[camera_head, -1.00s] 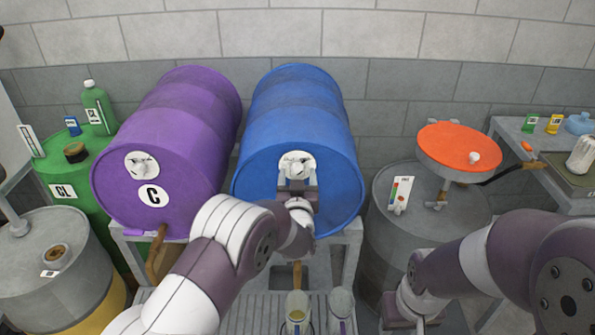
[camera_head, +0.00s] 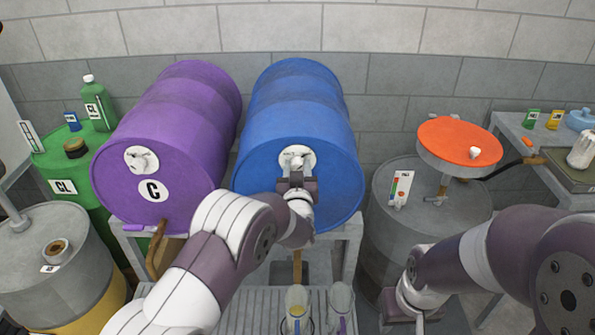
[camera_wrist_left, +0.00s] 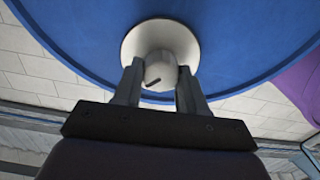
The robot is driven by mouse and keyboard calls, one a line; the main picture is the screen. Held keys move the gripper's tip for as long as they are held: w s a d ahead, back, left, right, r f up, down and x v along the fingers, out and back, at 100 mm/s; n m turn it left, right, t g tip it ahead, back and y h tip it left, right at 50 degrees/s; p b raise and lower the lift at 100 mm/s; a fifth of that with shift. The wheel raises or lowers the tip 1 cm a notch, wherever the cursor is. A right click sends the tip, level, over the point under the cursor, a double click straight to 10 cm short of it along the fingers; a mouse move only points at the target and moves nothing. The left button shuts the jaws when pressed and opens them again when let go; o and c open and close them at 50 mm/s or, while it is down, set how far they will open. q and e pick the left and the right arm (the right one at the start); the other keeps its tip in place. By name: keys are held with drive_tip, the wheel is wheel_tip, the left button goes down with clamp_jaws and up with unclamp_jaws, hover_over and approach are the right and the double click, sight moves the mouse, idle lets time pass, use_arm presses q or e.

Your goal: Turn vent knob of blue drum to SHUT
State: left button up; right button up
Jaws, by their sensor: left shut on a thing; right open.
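The blue drum (camera_head: 300,110) lies on its side on a stand, its round end facing me. Its vent knob (camera_head: 296,158) sits on a white round plate high on that end. My left gripper (camera_head: 296,178) reaches up to it from below. In the left wrist view the knob (camera_wrist_left: 160,68) is between the two fingers of the left gripper (camera_wrist_left: 160,78), which are shut on it; a dark mark shows on its face. Any lettering on the plate is too small to read.
A purple drum (camera_head: 165,140) marked C lies to the left. Two jars (camera_head: 297,310) stand on a slatted grate below the blue drum. A grey drum (camera_head: 385,225) and an orange round-topped reel (camera_head: 450,140) stand to the right.

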use_arm(q)
drive_tip(key=shift+a+f+n+b, duration=0.1)
drive_tip(key=shift+n+b, duration=4.25)
drive_tip(key=shift+b, duration=1.25)
drive_tip(key=shift+a+n+b, duration=0.1)
drive_tip(key=shift+n+b, duration=4.25)
drive_tip(key=shift+b, duration=1.2)
drive_tip(key=o, duration=1.1)
drive_tip(key=shift+c, duration=0.2)
drive_tip(key=s+b, duration=0.1)
drive_tip(key=s, duration=1.1)
drive_tip(key=shift+s, duration=0.35)
